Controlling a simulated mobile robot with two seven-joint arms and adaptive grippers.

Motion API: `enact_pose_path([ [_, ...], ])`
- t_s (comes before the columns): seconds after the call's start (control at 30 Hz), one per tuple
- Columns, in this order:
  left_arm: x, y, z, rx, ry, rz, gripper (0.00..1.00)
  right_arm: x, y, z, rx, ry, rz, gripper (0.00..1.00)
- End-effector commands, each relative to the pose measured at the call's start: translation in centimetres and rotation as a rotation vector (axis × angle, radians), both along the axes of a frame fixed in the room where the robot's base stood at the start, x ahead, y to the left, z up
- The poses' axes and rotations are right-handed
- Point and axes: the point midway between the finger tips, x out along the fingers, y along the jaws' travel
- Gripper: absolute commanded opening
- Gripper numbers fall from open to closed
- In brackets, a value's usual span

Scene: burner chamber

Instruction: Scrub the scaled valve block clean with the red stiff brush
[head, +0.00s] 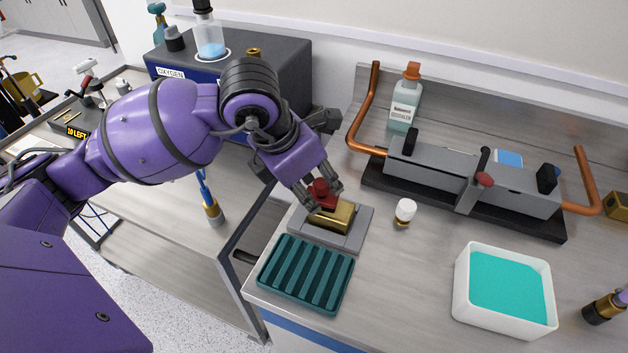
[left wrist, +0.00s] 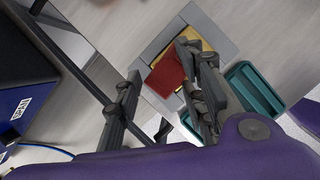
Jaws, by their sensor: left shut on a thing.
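The brass-coloured valve block (head: 341,216) sits in a grey square holder (head: 352,240) near the counter's left edge. My left gripper (head: 322,188) is directly above it, pointing down, shut on the red brush (head: 321,194). The brush is at the top of the block and looks to be touching it, though the fingers partly hide the contact. In the left wrist view the red brush (left wrist: 168,73) lies between the fingertips (left wrist: 160,62), over the gold block (left wrist: 202,50). I cannot make out scale on the block. My right gripper is not in view.
A teal ribbed tray (head: 306,273) sits close in front of the holder. A small white-capped vial (head: 404,213) stands to its right. A white tub of teal liquid (head: 505,290) is at the front right. A grey manifold with copper pipes (head: 430,160) spans the back.

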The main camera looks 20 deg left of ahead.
Motion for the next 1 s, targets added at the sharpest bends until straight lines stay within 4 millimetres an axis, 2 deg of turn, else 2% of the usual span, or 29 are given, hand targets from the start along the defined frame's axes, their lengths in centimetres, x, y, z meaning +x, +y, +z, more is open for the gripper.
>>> enact_pose_path([
  [0.17, 0.0, -0.4, 0.0, -0.002, -0.001, -0.001, 0.0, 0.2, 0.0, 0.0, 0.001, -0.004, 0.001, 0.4],
  [0.63, -0.1, -4.3, 0.3, -0.001, -0.003, -0.001, 0.0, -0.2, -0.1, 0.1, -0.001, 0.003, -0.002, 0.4],
  [0.87, -0.1, -4.7, -0.1, 0.0, -0.002, -0.001, 0.0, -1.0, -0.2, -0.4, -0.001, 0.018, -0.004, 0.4],
  [1.0, -0.1, -4.1, -0.1, 0.001, -0.002, 0.002, 0.0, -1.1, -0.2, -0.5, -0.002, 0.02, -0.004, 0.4],
])
